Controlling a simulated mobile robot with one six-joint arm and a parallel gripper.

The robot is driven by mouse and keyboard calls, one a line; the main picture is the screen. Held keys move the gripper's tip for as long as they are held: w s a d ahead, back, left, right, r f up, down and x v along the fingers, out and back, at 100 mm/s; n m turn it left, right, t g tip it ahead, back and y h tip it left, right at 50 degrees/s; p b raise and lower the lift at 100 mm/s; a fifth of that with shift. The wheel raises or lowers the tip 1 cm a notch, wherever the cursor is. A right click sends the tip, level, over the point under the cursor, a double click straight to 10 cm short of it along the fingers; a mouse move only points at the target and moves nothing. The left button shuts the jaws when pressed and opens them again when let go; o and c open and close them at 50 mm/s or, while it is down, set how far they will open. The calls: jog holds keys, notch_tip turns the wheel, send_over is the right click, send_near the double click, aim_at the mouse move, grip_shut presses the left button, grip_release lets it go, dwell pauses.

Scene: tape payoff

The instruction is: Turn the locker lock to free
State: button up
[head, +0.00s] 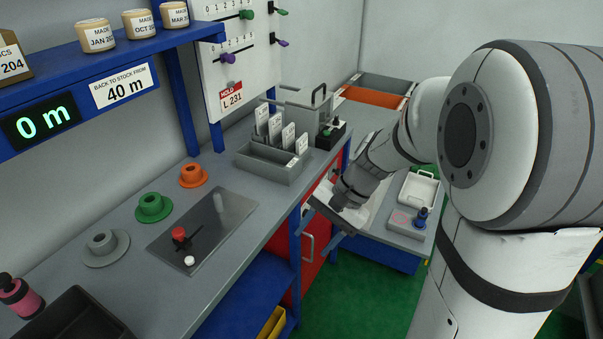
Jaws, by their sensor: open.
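The red locker (313,268) stands under the right end of the grey bench. A pale, loop-shaped handle (308,249) shows on its front. I cannot make out the locker lock; my gripper and wrist cover part of the red front. My gripper (320,228) is open, with its two fingers spread and pointing down-left toward the locker front. I see nothing between the fingers. I cannot tell whether the fingers touch the locker.
A grey card box (270,165) stands on the bench above the locker. A low table (385,245) to the right holds a white tray (418,190) and a box with a blue knob (421,216). Green floor (345,300) is clear in front.

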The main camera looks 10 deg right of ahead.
jog(key=w+d+f+m+t+y+b, duration=0.2)
jog(key=w+d+f+m+t+y, duration=0.3)
jog(key=w+f+m, duration=0.55)
jog(key=w+d+f+m+t+y+b, duration=0.1)
jog(key=w+d+f+m+t+y, duration=0.2)
jog(key=w+d+f+m+t, duration=0.75)
jog(key=w+a+f+n+g, duration=0.2)
jog(key=w+a+f+g, duration=0.1)
jog(key=w+a, duration=0.4)
jog(key=a, duration=0.3)
jog(key=shift+w+a+f+n+g, duration=0.2)
jog(key=shift+a+f+n+g, duration=0.1)
jog(key=shift+a+f+g, duration=0.1)
